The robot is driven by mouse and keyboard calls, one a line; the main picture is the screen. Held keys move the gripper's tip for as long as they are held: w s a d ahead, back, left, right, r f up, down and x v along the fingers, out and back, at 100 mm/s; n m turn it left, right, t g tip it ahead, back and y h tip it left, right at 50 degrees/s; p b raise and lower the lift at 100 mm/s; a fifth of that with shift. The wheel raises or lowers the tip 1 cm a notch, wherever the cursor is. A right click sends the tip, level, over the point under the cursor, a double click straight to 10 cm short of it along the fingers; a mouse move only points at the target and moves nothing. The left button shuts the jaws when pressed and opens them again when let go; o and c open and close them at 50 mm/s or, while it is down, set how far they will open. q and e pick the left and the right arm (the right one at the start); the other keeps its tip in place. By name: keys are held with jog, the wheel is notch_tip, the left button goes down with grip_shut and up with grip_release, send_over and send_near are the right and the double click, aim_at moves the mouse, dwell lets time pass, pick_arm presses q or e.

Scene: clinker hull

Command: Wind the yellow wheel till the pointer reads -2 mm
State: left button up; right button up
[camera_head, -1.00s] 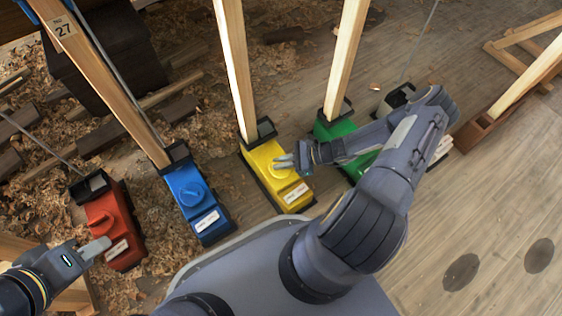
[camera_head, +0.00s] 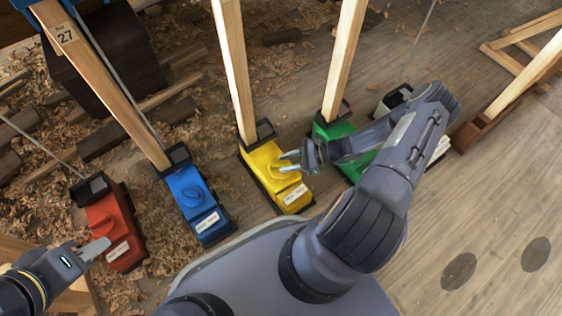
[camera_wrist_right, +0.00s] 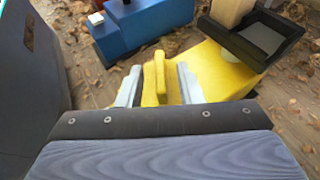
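The yellow box (camera_head: 266,163) stands in the middle of the row, at the foot of a wooden post. Its yellow wheel has a raised grip bar (camera_wrist_right: 154,78), seen in the right wrist view. My right gripper (camera_head: 289,161) is at the wheel. In the wrist view its two pale fingers (camera_wrist_right: 158,84) stand on either side of the bar, with a gap at the right finger; left-side contact is unclear. A white label (camera_head: 295,194) is on the yellow box; the pointer and its reading cannot be made out. My left gripper (camera_head: 95,250) is beside the red box, its opening unclear.
The red box (camera_head: 110,222) and blue box (camera_head: 190,192) stand to the left, the green box (camera_head: 333,130) to the right, partly behind my right arm. Wooden posts rise from several boxes. Wood shavings cover the left floor; the right floor is mostly clear.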

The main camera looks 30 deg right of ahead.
jog(key=p+v, duration=0.1)
jog(key=v, duration=0.4)
dwell(0.4)
